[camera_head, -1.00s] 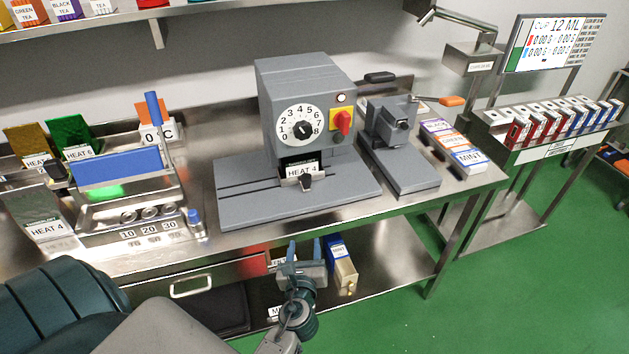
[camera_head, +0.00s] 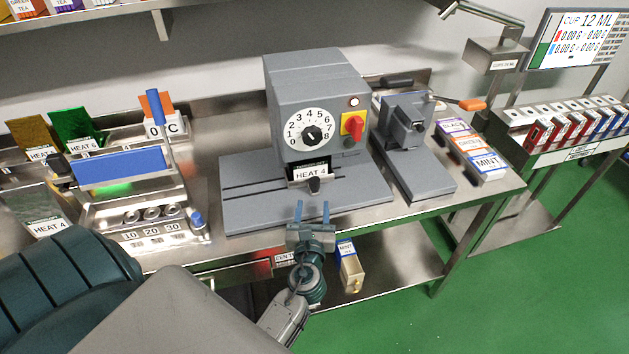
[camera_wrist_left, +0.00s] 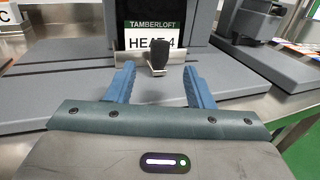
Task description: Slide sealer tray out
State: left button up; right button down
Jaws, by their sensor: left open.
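The grey sealer (camera_head: 318,120) stands on the steel bench, with a numbered dial and a red knob on a yellow plate. Its tray, with a HEAT 4 pouch (camera_head: 310,173) on it, sits inside the sealer's opening. The tray's dark handle (camera_head: 314,186) sticks out at the front; the handle also shows in the left wrist view (camera_wrist_left: 159,57). My left gripper (camera_head: 312,208) is open and empty, in front of the sealer's base and just short of the handle. In the left wrist view its blue fingers (camera_wrist_left: 159,84) point at the handle, one on each side. My right gripper is not in view.
The grey sealer base (camera_head: 250,212) spreads below the handle. A grey press (camera_head: 408,150) stands to the right, with labelled boxes (camera_head: 472,150) beyond it. A steel rack with a blue panel (camera_head: 120,165) stands left. A MINT box (camera_head: 349,268) is on the lower shelf.

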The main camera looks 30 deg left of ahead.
aim_at(314, 186)
pick_arm(q)
jog(key=p+x, duration=0.2)
jog(key=x, duration=0.6)
jog(key=shift+w, duration=0.1)
jog(key=shift+r, duration=0.1)
grip_shut()
